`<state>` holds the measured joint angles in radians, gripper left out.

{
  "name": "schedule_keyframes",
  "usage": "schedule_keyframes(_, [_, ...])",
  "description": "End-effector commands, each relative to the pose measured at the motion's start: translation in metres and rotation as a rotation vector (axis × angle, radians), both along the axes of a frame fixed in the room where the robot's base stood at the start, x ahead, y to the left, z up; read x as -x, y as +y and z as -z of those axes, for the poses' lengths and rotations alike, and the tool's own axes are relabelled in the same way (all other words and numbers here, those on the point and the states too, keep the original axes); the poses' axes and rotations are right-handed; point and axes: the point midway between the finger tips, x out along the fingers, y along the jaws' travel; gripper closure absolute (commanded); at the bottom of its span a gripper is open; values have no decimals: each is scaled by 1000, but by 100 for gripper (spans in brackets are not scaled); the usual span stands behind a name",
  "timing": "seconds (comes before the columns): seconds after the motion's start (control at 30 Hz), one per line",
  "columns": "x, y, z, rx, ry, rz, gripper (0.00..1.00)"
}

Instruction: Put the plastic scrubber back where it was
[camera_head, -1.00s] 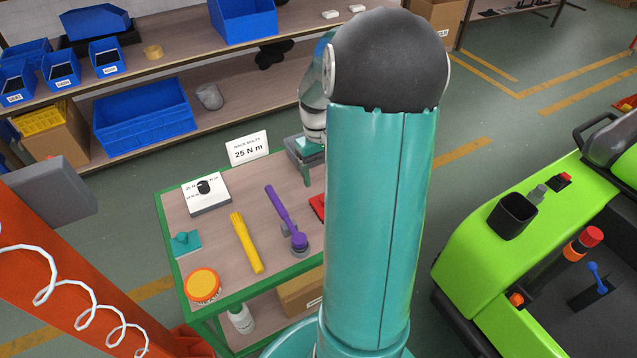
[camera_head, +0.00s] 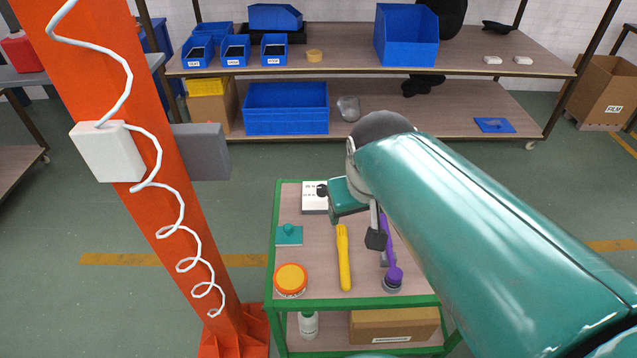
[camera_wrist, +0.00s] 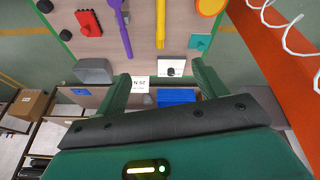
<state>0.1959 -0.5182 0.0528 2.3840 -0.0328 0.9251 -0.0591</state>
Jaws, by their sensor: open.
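A purple long-handled tool with a round grey-and-purple head (camera_head: 391,277) lies on the green-framed cart (camera_head: 283,245), partly hidden by my arm. It looks most like the scrubber, but I cannot be sure. Its handle also shows in the wrist view (camera_wrist: 123,32). A yellow tool (camera_head: 344,262) lies left of it, and a teal plate with a knob (camera_head: 289,236) lies farther left. My gripper (camera_wrist: 167,84) is open and empty, its fingers spread over the cart's far edge. In the head view my gripper (camera_head: 347,203) is above the cart's far part.
An orange-lidded tub (camera_head: 291,279) and a white box (camera_head: 314,197) stand on the cart. An orange post (camera_head: 180,240) is left; shelves with blue bins (camera_head: 287,112) are behind.

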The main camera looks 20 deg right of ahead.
Motion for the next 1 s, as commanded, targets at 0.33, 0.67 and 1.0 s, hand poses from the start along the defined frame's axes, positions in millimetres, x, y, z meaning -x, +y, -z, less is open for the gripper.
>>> schedule_keyframes(0.33, [40, 50, -13, -71, -149, -92, 29])
schedule_keyframes(0.67, [40, 50, -13, -72, -149, -91, 29])
schedule_keyframes(1.0, [40, 50, -13, -72, -149, -91, 29])
